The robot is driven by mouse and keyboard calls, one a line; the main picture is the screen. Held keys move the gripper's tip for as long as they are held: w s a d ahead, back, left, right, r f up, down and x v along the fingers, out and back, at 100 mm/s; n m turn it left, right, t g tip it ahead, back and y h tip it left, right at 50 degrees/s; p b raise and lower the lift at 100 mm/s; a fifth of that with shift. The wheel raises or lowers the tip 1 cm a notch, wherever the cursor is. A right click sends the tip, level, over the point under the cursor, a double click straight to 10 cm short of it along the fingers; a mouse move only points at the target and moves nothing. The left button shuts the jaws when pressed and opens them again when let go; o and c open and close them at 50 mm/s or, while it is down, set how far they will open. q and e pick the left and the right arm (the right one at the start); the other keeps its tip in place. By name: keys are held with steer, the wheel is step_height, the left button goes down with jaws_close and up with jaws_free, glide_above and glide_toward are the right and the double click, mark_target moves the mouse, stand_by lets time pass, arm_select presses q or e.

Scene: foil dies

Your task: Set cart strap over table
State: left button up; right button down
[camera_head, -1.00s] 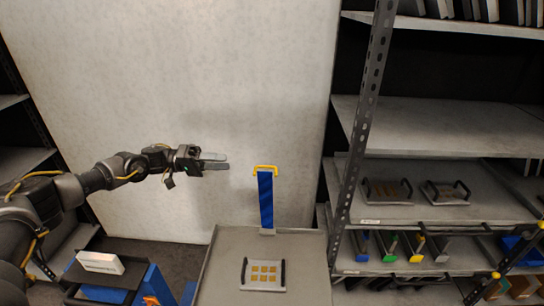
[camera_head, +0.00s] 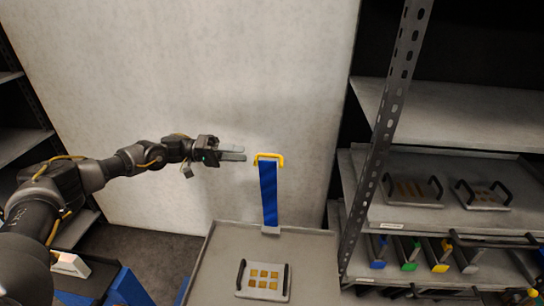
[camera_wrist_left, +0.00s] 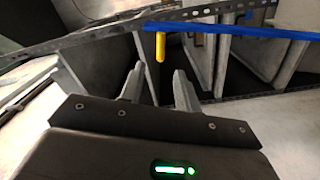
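The cart strap is a blue upright band (camera_head: 268,192) with a yellow handle (camera_head: 269,157) on top. It stands at the far edge of the grey table (camera_head: 220,250). My left gripper (camera_head: 244,153) is just left of the yellow handle, at about its height, with its fingers pointing right. The fingers look apart and nothing shows between them. In the left wrist view, my left gripper (camera_wrist_left: 160,85) has its two fingers apart, with the yellow handle (camera_wrist_left: 160,46) and blue strap (camera_wrist_left: 230,30) beyond the tips. My right gripper is not in view.
A die plate (camera_head: 264,280) with gold squares and black handles lies on the table. A shelf rack with a perforated post (camera_head: 390,120) stands at right, holding two more plates (camera_head: 410,190) and coloured-handled items (camera_head: 410,255). A pale wall panel (camera_head: 200,70) stands behind.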

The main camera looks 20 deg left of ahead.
mark_target(280, 157)
arm_select(q)
steer(key=p+x, duration=0.3)
steer(key=x, duration=0.5)
steer(key=shift+d+r, duration=0.1)
steer(key=shift+d, duration=0.3)
steer(key=shift+w+d+p, duration=0.2)
steer(key=shift+d+p, duration=0.1)
steer(key=shift+d, duration=0.35)
steer(key=shift+c, duration=0.4)
jaws_close()
